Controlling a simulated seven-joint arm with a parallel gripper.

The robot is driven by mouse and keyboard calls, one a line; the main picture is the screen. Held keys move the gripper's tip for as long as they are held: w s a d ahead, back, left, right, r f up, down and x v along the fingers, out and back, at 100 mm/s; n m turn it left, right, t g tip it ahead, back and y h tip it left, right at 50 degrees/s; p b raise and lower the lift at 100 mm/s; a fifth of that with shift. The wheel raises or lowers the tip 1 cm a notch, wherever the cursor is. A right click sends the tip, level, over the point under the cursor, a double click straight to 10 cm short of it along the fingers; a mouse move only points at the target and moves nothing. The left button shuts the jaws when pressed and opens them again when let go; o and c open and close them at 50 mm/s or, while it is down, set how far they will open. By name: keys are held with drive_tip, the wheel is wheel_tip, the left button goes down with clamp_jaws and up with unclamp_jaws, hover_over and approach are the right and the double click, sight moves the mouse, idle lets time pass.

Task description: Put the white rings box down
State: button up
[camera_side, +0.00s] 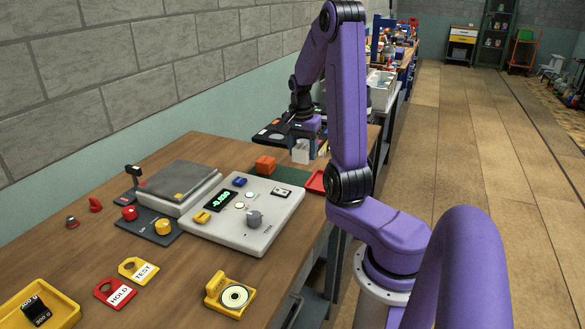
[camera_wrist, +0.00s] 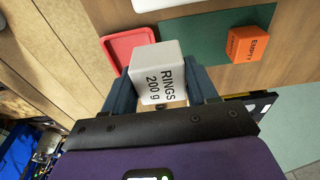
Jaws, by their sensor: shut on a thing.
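The white rings box (camera_wrist: 157,72), marked "RINGS 200 g", is between the two fingers of my gripper (camera_wrist: 161,88) in the wrist view. My gripper is shut on it. In the side view my gripper (camera_side: 306,140) is at the far end of the bench, with the white box (camera_side: 300,152) under it. I cannot tell from the side view whether the box touches the surface below.
An orange box marked "EMPTY" (camera_side: 265,164) stands on a green mat (camera_side: 290,175). A red tray (camera_side: 316,182) lies near the bench's right edge. The grey scale console (camera_side: 243,214) and weighing plate (camera_side: 180,180) are closer. A dark panel (camera_side: 270,131) is beyond the gripper.

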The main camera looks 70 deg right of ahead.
hover_over(294, 177)
drive_tip(key=f, duration=0.6)
drive_tip(key=shift+w+a+f, duration=0.1)
drive_tip(key=shift+a+f, duration=0.15)
drive_tip(key=shift+f, duration=1.65)
drive_tip(key=shift+f, duration=0.15)
drive_tip(key=o, duration=1.3)
